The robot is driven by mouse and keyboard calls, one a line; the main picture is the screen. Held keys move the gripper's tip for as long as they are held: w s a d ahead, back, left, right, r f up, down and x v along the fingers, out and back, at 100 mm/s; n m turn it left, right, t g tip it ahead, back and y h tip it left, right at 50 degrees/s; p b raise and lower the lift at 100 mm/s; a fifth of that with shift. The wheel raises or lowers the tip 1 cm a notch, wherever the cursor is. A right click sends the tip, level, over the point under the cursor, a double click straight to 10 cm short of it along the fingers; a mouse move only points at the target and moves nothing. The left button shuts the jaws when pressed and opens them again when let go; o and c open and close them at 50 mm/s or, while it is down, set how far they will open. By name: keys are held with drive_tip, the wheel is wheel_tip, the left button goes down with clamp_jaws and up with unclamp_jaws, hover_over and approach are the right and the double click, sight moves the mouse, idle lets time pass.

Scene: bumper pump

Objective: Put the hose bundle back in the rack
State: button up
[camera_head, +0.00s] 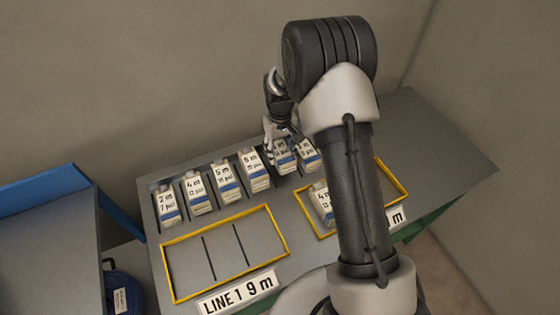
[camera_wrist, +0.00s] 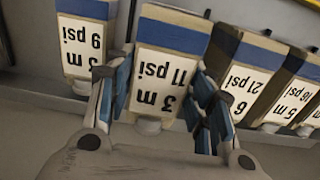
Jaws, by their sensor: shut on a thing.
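My gripper (camera_head: 277,137) is shut on a hose bundle (camera_head: 284,158) labelled 3 m, 11 psi, a pale block with a blue band. In the wrist view, my gripper (camera_wrist: 162,100) has one finger on each side of the bundle (camera_wrist: 160,75). The bundle is upright in the row at the rack (camera_head: 150,190) along the back of the bench, between the 6 m bundle (camera_head: 256,170) and the 3 m, 9 psi bundle (camera_head: 310,156). I cannot tell whether its base rests in the rack.
The 2 m (camera_head: 167,206), 4 m (camera_head: 198,194) and 5 m (camera_head: 228,184) bundles stand to the left. An empty yellow-framed tray (camera_head: 165,262) is in front, labelled LINE 1 9 m. Another yellow frame (camera_head: 392,177), holding a 4 m bundle (camera_head: 322,205), is partly behind my arm.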

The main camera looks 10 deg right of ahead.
drive_tip(key=shift+f+b, duration=0.6)
drive_tip(key=shift+f, duration=1.65)
drive_tip(key=shift+f, duration=0.15)
drive_tip(key=o, duration=1.3)
